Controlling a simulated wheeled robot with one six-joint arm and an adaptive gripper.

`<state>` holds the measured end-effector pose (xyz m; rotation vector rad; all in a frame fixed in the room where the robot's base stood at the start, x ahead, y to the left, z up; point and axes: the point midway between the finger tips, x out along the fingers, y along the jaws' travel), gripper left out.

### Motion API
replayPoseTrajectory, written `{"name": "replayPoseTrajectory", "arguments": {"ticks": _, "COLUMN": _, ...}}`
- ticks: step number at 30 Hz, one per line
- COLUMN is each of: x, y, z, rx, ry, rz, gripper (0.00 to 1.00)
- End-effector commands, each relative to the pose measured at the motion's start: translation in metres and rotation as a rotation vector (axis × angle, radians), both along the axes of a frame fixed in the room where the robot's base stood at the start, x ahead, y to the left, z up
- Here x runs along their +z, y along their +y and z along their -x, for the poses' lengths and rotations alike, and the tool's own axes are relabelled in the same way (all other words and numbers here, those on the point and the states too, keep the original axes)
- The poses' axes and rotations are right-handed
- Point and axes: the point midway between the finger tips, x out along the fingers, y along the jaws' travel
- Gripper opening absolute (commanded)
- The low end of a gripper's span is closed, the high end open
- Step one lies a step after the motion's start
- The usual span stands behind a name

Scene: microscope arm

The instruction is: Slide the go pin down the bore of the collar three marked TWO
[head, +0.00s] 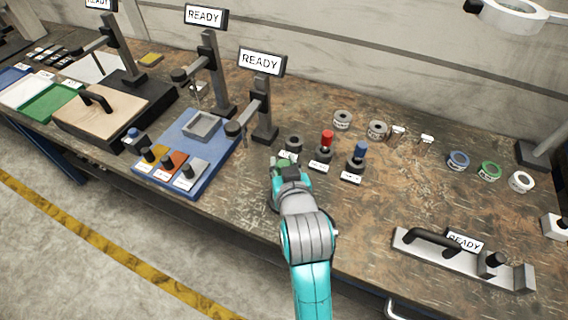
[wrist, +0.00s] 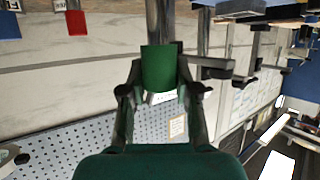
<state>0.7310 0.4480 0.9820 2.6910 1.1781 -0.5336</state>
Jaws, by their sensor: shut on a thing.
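My gripper (head: 284,168) is low over the front of the bench. In the wrist view my gripper (wrist: 160,92) is shut on a green cylinder (wrist: 159,68), apparently the go pin's handle. A grey bar runs up from it; I cannot tell whether it is the pin's shaft. In the head view the green (head: 281,162) shows only slightly beside my gripper. Two grey collars, one left (head: 342,119) and one right (head: 377,129), lie on the bench beyond. Their markings are too small to read, so I cannot tell which is marked TWO.
A dark stand (head: 294,143) is just beyond my gripper. A red-handled pin (head: 327,138) and a blue-handled pin (head: 360,151) stand to its right. Blue (head: 458,160), green (head: 489,171) and white (head: 521,181) rings lie farther right. A blue tray (head: 212,160) is at left.

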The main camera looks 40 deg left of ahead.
Motion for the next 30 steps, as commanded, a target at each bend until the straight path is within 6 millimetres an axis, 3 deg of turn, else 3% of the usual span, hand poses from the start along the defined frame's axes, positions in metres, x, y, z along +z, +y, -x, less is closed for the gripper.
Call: {"name": "replayPoseTrajectory", "arguments": {"ticks": 30, "x": -0.006, "y": 0.0001, "z": -0.0001, "rx": 0.0, "ry": 0.0, "rz": 0.0, "gripper": 0.0}}
